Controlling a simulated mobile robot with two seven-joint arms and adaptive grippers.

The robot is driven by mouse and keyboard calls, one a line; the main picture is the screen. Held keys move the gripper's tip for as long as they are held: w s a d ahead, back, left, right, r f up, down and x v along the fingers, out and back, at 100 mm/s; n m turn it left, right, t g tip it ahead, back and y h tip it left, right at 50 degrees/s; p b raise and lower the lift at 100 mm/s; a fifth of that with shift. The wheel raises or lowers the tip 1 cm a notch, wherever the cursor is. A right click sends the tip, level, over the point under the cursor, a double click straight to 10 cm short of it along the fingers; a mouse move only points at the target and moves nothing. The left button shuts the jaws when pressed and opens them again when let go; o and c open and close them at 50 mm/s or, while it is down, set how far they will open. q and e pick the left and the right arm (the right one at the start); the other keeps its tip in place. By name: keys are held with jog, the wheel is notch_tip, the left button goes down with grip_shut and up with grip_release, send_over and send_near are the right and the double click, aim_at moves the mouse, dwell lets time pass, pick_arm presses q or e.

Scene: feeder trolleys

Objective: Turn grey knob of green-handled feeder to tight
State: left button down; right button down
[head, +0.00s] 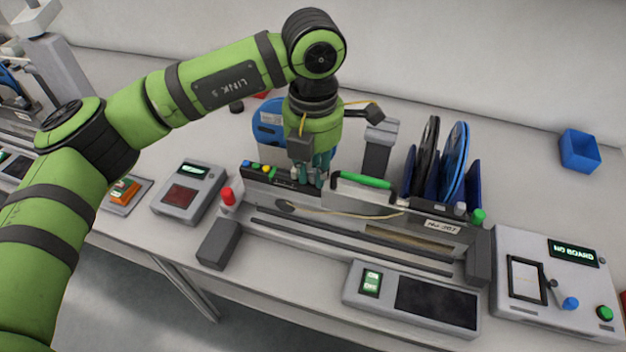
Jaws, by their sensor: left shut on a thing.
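The green-handled feeder (335,194) is a long, slim grey unit lying across the bench in the head view, with its green handle (362,180) on top. My left gripper (309,181) points down at the feeder's top edge, just left of the green handle. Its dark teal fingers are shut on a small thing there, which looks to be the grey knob. The fingers hide the knob, so I cannot tell how far it is turned. My right gripper is not in view.
Blue and black reels (455,160) stand at the right behind the feeder. A red-topped post (228,196) stands at its left end. A control panel (415,298) lies in front, a "NO BOARD" box (535,300) at right. A blue bin (580,150) sits at far right.

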pick_arm(q)
jog(key=shift+m+b, duration=0.8)
jog(key=shift+m, duration=0.1)
jog(key=shift+r, duration=0.1)
jog(key=shift+w, duration=0.1)
jog(key=c, duration=1.4)
grip_release()
